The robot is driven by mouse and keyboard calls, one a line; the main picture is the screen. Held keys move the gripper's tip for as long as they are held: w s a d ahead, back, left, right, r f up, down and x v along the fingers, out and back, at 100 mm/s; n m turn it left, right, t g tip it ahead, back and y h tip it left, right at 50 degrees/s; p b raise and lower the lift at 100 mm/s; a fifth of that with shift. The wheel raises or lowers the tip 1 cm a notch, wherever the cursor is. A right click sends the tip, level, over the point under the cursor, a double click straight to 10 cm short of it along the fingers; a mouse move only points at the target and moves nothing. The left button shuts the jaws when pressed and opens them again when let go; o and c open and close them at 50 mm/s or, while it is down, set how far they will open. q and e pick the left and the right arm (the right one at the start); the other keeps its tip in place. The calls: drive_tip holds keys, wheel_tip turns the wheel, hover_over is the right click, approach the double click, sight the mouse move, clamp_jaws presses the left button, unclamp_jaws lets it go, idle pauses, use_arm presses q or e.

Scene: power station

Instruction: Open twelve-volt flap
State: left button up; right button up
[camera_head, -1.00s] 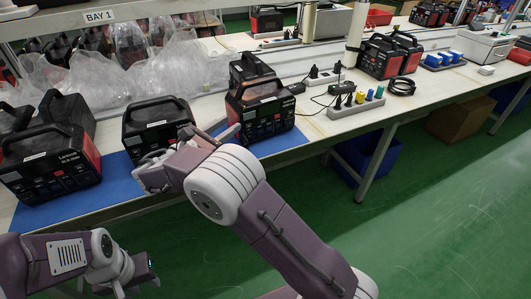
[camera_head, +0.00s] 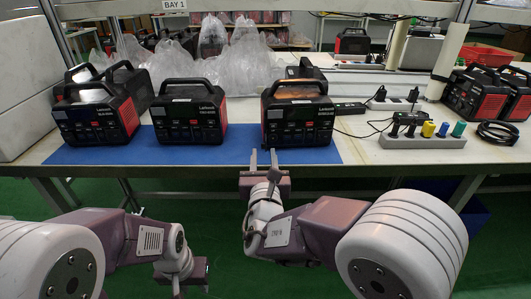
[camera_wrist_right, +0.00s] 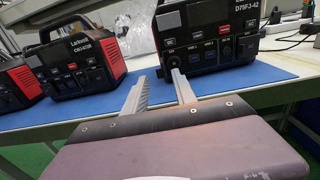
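Black power stations with red sides stand on a blue mat (camera_head: 240,155). The right one (camera_head: 297,117) faces me; the middle one (camera_head: 190,117) and the left one (camera_head: 95,115) stand beside it. In the right wrist view the right station's front panel (camera_wrist_right: 222,50) shows sockets, blue ports and a label, "D75FJ-42". I cannot make out which part is the twelve-volt flap. My right gripper (camera_head: 263,158) is open and empty, pointing at the lower front of this station; its two fingers (camera_wrist_right: 160,90) are apart. My left gripper (camera_head: 190,272) hangs low, clear of the table; its fingers are unclear.
Another station (camera_head: 305,70) stands behind the right one. A grey socket strip (camera_head: 422,142) with coloured plugs and a black cable coil (camera_head: 497,133) lie to the right. Clear plastic bags (camera_head: 225,70) lie behind. The table's front edge runs below the mat.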

sight(263, 146)
drive_tip(key=w, duration=0.3)
drive_tip(key=shift+w, duration=0.35)
clamp_jaws()
drive_tip(key=shift+a, duration=0.1)
